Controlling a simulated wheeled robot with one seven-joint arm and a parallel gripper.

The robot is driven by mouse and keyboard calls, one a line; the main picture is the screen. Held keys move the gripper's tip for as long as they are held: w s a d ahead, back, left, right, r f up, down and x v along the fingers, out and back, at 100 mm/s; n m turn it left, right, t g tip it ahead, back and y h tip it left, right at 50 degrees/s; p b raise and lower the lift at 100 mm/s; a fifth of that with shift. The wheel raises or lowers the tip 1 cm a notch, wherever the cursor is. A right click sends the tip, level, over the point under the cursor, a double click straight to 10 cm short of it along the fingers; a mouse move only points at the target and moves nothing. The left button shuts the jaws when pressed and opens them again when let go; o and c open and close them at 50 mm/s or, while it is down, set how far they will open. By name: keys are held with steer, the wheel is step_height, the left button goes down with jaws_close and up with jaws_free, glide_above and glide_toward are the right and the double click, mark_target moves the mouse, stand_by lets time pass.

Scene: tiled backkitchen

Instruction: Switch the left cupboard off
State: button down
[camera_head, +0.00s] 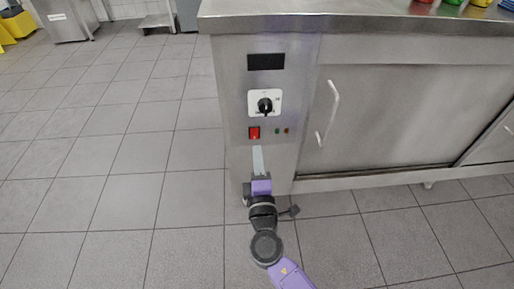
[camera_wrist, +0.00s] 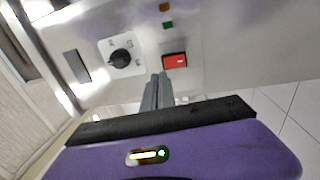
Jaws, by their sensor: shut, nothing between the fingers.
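The steel cupboard (camera_head: 310,110) has a control panel at its left end. The panel carries a red rocker switch (camera_head: 254,132), which also shows in the wrist view (camera_wrist: 174,61). Above it is a black rotary knob (camera_head: 265,105) on a white dial plate, also in the wrist view (camera_wrist: 121,58). My gripper (camera_head: 257,150) is shut and empty, with its fingertips just below the red switch in the head view. In the wrist view, the fingertips (camera_wrist: 160,76) lie close beside the switch; whether they touch the panel I cannot tell.
A sliding door with a handle (camera_head: 328,115) is to the right. Coloured containers (camera_head: 452,3) stand on the worktop.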

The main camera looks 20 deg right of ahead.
steer(key=p+v, duration=0.1)
steer(key=v, duration=0.5)
steer(key=shift+s+r, duration=0.35)
steer(key=shift+r, duration=0.45)
steer(key=shift+a, duration=0.15)
